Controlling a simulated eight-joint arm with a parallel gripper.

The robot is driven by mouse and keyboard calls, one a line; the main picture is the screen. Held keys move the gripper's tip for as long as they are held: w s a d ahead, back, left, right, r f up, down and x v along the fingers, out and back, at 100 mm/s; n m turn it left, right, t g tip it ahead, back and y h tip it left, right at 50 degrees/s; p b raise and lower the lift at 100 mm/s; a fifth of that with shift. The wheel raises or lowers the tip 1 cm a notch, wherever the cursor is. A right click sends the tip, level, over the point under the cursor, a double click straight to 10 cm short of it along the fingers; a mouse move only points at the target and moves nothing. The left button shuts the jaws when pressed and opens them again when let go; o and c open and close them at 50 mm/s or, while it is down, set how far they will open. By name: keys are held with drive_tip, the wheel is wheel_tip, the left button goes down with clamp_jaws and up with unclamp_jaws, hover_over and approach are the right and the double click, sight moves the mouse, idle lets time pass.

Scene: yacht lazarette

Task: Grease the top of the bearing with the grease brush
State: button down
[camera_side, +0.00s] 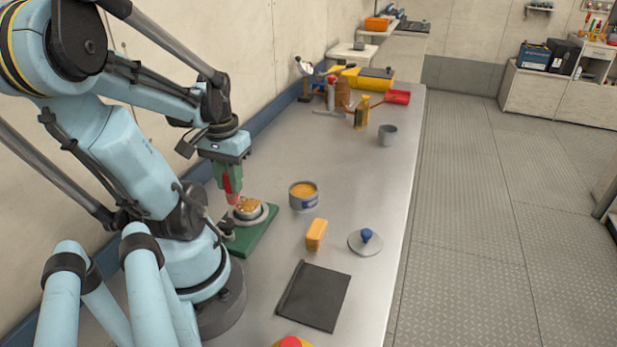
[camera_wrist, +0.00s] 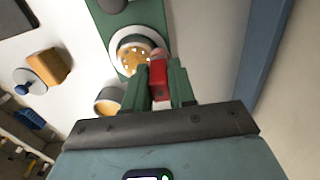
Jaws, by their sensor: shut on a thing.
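My gripper (camera_side: 229,181) has green fingers shut on the red handle of the grease brush (camera_side: 227,186). The brush and the fingers also show in the wrist view, with the red handle (camera_wrist: 158,80) between the two fingers (camera_wrist: 160,85). The brush's pinkish tip is at the edge of the bearing (camera_side: 248,208), over its top; I cannot tell if it touches. The bearing sits on a green base plate (camera_side: 262,237) and has yellowish grease patches on top, seen too in the wrist view (camera_wrist: 130,57). An open tin of yellow grease (camera_side: 303,195) stands to the right of the bearing.
An orange block (camera_side: 316,235), a grey disc lid with a blue knob (camera_side: 365,242) and a dark mat (camera_side: 313,296) lie nearer on the bench. A grey cup (camera_side: 387,135) and several tools stand farther back.

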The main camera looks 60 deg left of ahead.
drive_tip(key=shift+w, duration=0.35)
drive_tip(key=shift+w+d, duration=2)
drive_tip(key=shift+d, duration=0.05)
drive_tip(key=shift+s+a, duration=2.1)
drive_tip(key=shift+s+a+r, duration=0.1)
drive_tip(key=shift+r, duration=3.95)
